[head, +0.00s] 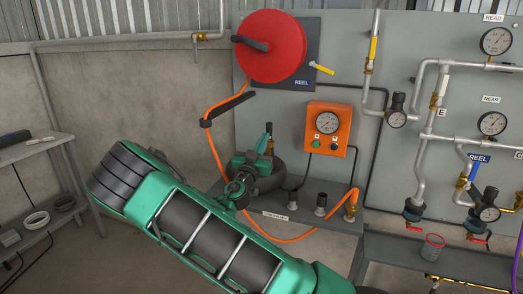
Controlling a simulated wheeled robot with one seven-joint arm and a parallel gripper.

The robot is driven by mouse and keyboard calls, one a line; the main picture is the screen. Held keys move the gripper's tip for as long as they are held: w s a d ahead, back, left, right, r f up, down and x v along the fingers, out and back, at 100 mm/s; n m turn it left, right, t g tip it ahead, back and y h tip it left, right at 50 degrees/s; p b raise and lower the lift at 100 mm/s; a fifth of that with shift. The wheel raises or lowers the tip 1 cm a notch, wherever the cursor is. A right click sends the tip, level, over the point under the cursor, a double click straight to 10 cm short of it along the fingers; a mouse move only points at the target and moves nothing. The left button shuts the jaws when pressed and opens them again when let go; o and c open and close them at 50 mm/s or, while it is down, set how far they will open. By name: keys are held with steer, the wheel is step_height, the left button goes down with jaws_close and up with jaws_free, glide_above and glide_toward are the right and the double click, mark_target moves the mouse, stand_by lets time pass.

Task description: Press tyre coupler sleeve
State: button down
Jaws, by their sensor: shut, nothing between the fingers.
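A dark tyre (270,178) lies on the grey bench at the middle of the head view, partly hidden behind my wrist. A small brass piece (265,146), perhaps the coupler with its sleeve, stands up above the tyre. My gripper (262,153) is at the tyre, right beside or in front of the brass piece. It is shut with nothing in it. My arm hides the lower left of the tyre. I cannot tell whether the fingers touch the sleeve.
An orange gauge box (327,129) is mounted on the panel to the right. A red hose reel (271,47) hangs above, its orange hose (213,150) running down behind my arm. Dark bench sockets (320,204) stand right of the tyre. Pipes and valves (413,212) fill the right.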

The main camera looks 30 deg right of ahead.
steer(key=v, duration=0.9)
steer(key=shift+s+a+r, duration=0.25)
steer(key=shift+s+a, duration=0.1)
steer(key=shift+a, duration=0.1)
steer(key=shift+d, duration=0.1)
steer(key=s+d+f+m+g+y, duration=0.3)
steer(key=s+d+f+g, duration=0.2)
steer(key=s+d+g, duration=0.45)
steer(key=s+d+f+m+g+y, duration=0.25)
steer(key=s+d+f+g, duration=0.35)
steer(key=s, duration=0.6)
steer(key=s+a+r+n+t+y, duration=0.1)
steer(key=s+a+r+n+y, duration=0.2)
steer(key=s+a+y, duration=0.3)
steer(key=s+a+r+n+t+y, duration=0.1)
steer(key=s+a+r+n+y, duration=0.2)
steer(key=s+a+n+y, duration=0.3)
steer(key=s+a, duration=0.4)
steer(key=shift+s, duration=0.35)
steer(key=shift+a+r+n, duration=0.1)
steer(key=shift+a+n, duration=0.05)
steer(key=shift+n, duration=0.1)
